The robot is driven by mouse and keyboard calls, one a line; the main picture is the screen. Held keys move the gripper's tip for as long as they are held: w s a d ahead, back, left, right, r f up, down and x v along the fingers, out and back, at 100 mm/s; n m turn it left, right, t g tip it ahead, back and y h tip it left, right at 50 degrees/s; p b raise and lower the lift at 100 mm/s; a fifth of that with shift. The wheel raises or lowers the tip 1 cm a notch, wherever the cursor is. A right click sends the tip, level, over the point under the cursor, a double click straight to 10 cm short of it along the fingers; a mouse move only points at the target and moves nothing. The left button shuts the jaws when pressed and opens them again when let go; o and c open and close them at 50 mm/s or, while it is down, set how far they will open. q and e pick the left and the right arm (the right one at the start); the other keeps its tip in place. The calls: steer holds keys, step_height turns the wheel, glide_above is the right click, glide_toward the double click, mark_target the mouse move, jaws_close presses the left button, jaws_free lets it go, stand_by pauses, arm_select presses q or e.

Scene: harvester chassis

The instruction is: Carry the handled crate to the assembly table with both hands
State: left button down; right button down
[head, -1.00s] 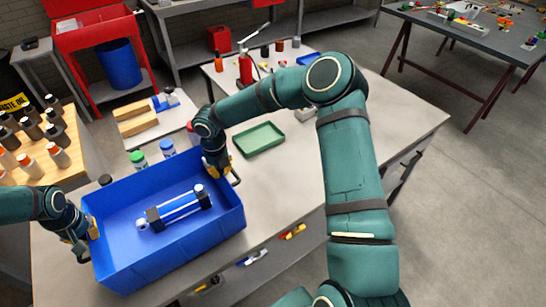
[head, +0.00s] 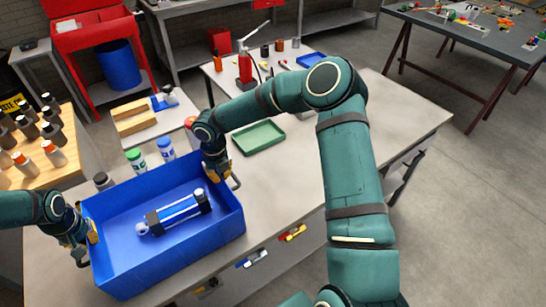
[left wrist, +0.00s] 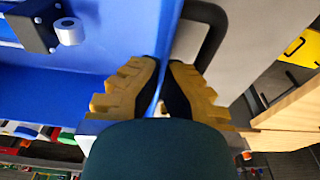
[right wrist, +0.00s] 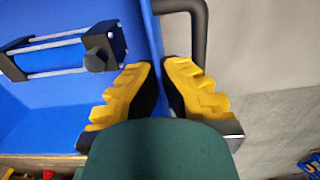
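The blue crate (head: 130,263) is over the near left part of a light-topped table. It holds a cylinder with a black block and silver rods (head: 178,211). I cannot tell whether its base touches the table. My left gripper (left wrist: 164,72) has its fingers on both sides of one crate wall, close to that side's black handle (left wrist: 207,35). My right gripper (right wrist: 164,72) grips the opposite wall the same way, beside its black handle (right wrist: 200,30). Both look closed on the wall. A dark-topped table (head: 470,40) with small parts stands at the far right; I cannot tell if it is the assembly table.
The light table (head: 320,150) carries a green tray (head: 258,138) and bottles (head: 135,160) just behind the crate. A wooden stand with bottles (head: 75,160) is close at left. A red cabinet (head: 90,40) stands behind. Grey floor (head: 455,200) is open at right.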

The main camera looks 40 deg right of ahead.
arm_select(q)
steer(key=shift+w+f+b, duration=0.1)
steer(key=shift+f+b, duration=0.35)
arm_select(e)
steer(key=shift+w+f, duration=0.1)
steer(key=shift+f, duration=0.35)
arm_select(q)
steer(key=c, duration=1.1)
jaws_free()
steer(key=shift+s, duration=0.2)
steer(key=shift+c, duration=0.2)
arm_select(e)
steer(key=c, duration=1.1)
jaws_free()
steer(key=shift+s, duration=0.2)
steer(key=shift+c, duration=0.2)
steer(key=shift+w+r, duration=0.1)
steer(key=shift+r, duration=0.4)
arm_select(q)
step_height(320, 180, up, 12)
steer(key=s, duration=0.1)
steer(key=shift+s, duration=0.35)
arm_select(e)
step_height(320, 180, up, 11)
